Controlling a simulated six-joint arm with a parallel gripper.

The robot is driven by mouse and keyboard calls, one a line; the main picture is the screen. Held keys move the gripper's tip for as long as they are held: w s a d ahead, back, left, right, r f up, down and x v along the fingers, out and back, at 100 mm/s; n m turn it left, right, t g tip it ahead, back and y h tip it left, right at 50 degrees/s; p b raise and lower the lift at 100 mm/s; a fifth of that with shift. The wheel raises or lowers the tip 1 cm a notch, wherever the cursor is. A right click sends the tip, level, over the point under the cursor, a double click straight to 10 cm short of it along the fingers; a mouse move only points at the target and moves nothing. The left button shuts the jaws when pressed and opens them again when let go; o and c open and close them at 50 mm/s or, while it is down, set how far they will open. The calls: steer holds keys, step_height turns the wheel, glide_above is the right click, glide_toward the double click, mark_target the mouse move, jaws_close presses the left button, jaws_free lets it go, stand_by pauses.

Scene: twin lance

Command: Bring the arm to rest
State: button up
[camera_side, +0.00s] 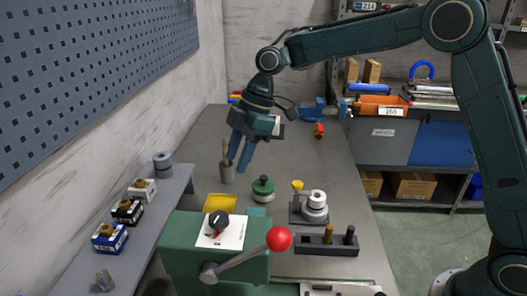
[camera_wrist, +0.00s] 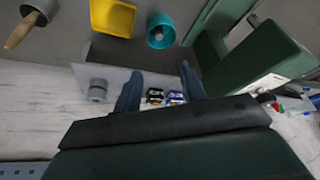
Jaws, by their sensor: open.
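My gripper (camera_side: 238,165) hangs from the raised arm over the far half of the grey workbench (camera_side: 320,165), fingers pointing down. Its two blue-grey fingers are apart with nothing between them. In the side view they show close beside a grey cup (camera_side: 227,174) holding a wooden-handled tool. In the wrist view the fingers (camera_wrist: 160,70) point toward a grey shelf, and the cup (camera_wrist: 42,8) is well off to the upper left, apart from them. The height above the bench is hard to tell.
A green machine (camera_side: 215,260) with a red-knobbed lever (camera_side: 279,239) stands at the front. A yellow bin (camera_side: 220,203), green-topped round part (camera_side: 263,189), grey fixture (camera_side: 312,208) and dark peg block (camera_side: 327,244) are nearby. Small boxes line the left shelf (camera_side: 165,205).

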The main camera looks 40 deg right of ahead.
steer(key=s+d+r+m+t+h, duration=0.1)
steer(key=s+d+r+m, duration=0.35)
steer(key=s, duration=0.25)
steer(key=s+d+r+m+t+h, duration=0.1)
steer(key=s+d+r+m+t, duration=0.15)
steer(key=s+d+r, duration=0.4)
steer(key=s+d+f+m, duration=0.1)
steer(key=s+d+m, duration=0.1)
steer(key=s, duration=0.4)
steer(key=s+d+f+m+t+h, duration=0.1)
steer(key=s+d+f+m, duration=0.1)
steer(key=s+m, duration=0.2)
steer(key=s+d+f+m+h, duration=0.1)
steer(key=s+f+m, duration=0.1)
steer(key=s, duration=0.6)
steer(key=shift+d+m, duration=0.4)
steer(key=shift+o, duration=0.2)
